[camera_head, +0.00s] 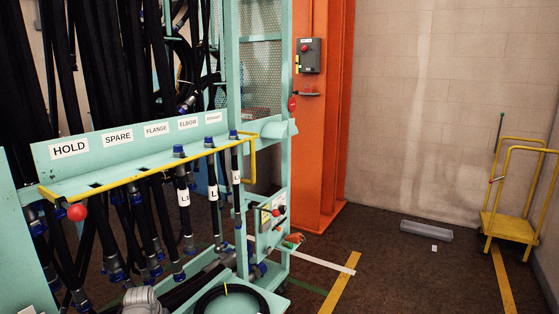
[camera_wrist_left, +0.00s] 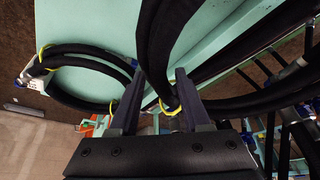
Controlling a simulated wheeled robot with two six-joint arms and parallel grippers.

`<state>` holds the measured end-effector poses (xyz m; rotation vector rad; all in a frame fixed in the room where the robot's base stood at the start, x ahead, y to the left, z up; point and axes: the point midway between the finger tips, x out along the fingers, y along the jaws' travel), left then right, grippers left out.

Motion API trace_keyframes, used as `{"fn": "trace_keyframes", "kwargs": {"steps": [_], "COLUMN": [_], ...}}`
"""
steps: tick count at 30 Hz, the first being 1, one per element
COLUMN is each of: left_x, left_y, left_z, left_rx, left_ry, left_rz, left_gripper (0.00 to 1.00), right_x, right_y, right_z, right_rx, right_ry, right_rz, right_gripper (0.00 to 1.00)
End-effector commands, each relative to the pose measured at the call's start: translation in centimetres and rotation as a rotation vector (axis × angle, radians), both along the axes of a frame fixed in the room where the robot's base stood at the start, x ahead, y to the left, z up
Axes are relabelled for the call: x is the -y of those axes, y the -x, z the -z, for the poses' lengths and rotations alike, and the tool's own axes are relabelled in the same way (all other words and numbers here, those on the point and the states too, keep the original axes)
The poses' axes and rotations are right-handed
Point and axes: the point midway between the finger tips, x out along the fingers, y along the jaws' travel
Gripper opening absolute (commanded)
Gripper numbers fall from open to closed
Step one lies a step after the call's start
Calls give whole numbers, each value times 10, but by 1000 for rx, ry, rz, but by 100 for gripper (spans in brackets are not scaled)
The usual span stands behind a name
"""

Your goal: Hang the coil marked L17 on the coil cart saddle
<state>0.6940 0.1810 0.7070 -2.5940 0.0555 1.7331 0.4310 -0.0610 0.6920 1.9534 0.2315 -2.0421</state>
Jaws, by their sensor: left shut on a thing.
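In the left wrist view my left gripper (camera_wrist_left: 158,103) is shut on a thick black hose coil (camera_wrist_left: 160,45) near a yellow tie; no marking is readable on it. A second black coil (camera_wrist_left: 85,52) with yellow ties and a small white tag lies on a teal surface (camera_wrist_left: 95,82) to the left; its tag is too small to read. In the head view a black coil (camera_head: 233,290) with a yellow tie shows on a teal surface at the bottom edge. My left gripper's jaws are out of the head view. I cannot pick out the saddle. My right gripper is in neither view.
A teal hose rack (camera_head: 120,165) labelled HOLD, SPARE, FLANGE and ELBOW fills the left, with several hanging hoses. An orange column (camera_head: 322,150) stands behind it. A yellow trolley (camera_head: 512,225) stands at the right, near a grey bar (camera_head: 426,231). Floor between is mostly clear.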

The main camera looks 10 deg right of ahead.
Motion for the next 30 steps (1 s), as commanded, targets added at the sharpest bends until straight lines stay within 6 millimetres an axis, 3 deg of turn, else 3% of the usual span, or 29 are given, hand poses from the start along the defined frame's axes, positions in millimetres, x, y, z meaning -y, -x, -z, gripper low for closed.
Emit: {"fn": "trace_keyframes", "kwargs": {"steps": [16,30], "left_x": [-8,-8], "left_y": [4,4], "left_z": [-4,-52], "left_rx": [-6,-5], "left_ry": [-12,-13], "left_rz": [-8,-6], "left_gripper": [0,0], "right_x": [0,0], "right_y": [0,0], "right_z": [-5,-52], "right_rx": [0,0], "right_ry": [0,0], "right_rz": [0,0], "right_gripper": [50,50]}}
